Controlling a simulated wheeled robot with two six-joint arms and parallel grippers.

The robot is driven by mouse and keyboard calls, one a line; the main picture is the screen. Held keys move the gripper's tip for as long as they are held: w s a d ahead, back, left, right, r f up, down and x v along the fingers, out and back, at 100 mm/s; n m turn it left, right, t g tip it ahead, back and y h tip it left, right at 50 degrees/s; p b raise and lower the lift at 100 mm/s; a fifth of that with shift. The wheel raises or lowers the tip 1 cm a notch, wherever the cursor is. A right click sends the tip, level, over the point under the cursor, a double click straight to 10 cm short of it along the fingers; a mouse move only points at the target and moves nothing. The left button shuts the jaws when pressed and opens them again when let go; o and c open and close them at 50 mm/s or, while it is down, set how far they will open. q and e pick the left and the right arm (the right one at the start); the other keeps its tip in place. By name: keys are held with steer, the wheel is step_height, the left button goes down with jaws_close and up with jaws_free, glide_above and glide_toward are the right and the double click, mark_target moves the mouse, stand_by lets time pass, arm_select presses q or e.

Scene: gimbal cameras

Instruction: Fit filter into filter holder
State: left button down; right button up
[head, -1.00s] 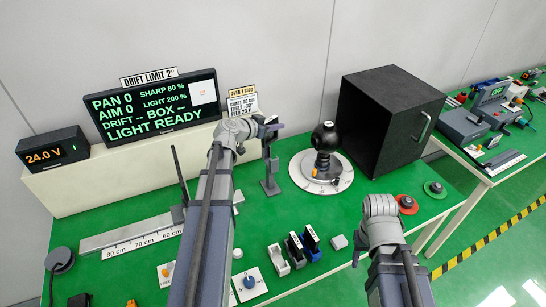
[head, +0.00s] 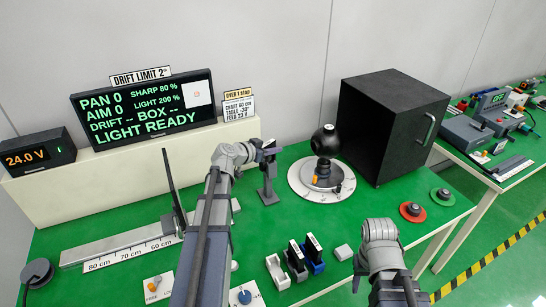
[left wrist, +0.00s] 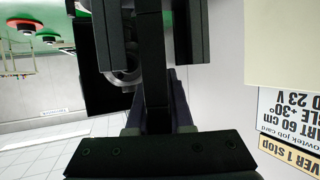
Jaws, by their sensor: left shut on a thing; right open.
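My left gripper (head: 264,150) is shut at the top of a small grey stand (head: 267,184), which looks like the filter holder. The held thing is mostly hidden by the fingers; it looks dark and thin. In the left wrist view, a dark upright bar (left wrist: 153,60) shows between the dark finger blocks, with part of a grey ring beside it. I cannot tell whether the held thing touches or sits in the stand. My right gripper (head: 358,270) is open at the front right, partly hidden and far from the stand.
A black gimbal camera (head: 324,140) stands on a white round dial (head: 302,181) right of the stand. White (head: 278,272), black and blue (head: 315,266) slotted blocks stand in front. A rail (head: 130,246) lies left.

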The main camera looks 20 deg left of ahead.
arm_select(q)
steer(key=shift+f, duration=0.55)
steer(key=shift+r, duration=0.15)
arm_select(e)
steer(key=shift+f, duration=0.4)
arm_select(q)
steer(key=c, duration=0.8)
jaws_free()
arm_select(e)
steer(key=shift+f, duration=0.15)
arm_select(q)
steer(key=shift+r, duration=0.15)
steer(key=p+v, duration=0.4)
steer(key=v, duration=0.8)
steer(key=shift+p, duration=0.3)
arm_select(e)
step_height(320, 180, up, 5)
steer(key=shift+f, duration=0.1)
